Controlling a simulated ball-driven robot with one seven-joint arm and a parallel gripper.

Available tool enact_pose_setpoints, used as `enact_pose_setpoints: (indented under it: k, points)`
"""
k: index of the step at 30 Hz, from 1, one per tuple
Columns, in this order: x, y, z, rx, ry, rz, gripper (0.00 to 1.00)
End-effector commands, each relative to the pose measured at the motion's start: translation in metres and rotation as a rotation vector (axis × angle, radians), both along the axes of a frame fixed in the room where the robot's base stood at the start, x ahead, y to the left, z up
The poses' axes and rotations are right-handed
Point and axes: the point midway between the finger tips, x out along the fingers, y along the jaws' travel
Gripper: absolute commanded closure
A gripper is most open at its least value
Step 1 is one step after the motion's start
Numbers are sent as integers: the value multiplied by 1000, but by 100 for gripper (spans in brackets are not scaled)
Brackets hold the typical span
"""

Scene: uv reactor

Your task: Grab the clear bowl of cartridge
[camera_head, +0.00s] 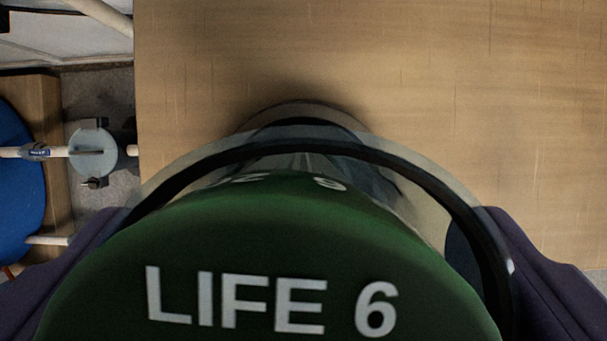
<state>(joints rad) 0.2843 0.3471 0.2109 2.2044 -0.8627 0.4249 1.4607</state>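The cartridge fills the lower middle of the view, seen from close by. Its green part (260,250) carries the white text "LIFE 6". The clear bowl (415,205) shows behind the green part, with a black ring around it and a narrower end over the wooden surface. My gripper (298,215) has its two purple fingers on the left and right sides of the cartridge, close to the bowl's edges. The contact points are hidden, so I cannot tell whether the fingers press on it.
A plain wooden surface (450,90) fills the top and right and looks clear. At the left are a grey pipe fitting (93,152) on a pale pipe and a blue round object (18,185) by a wooden edge.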

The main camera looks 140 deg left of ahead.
Motion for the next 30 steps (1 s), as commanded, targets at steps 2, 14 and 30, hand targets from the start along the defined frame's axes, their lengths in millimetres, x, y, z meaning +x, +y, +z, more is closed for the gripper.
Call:
enact_pose_setpoints:
  k: [2,14,30]
  points:
    - [0,0,1,0,-1,0,0]
    - [0,0,1,0,-1,0,70]
    - [1,0,21,-1,-4,0,70]
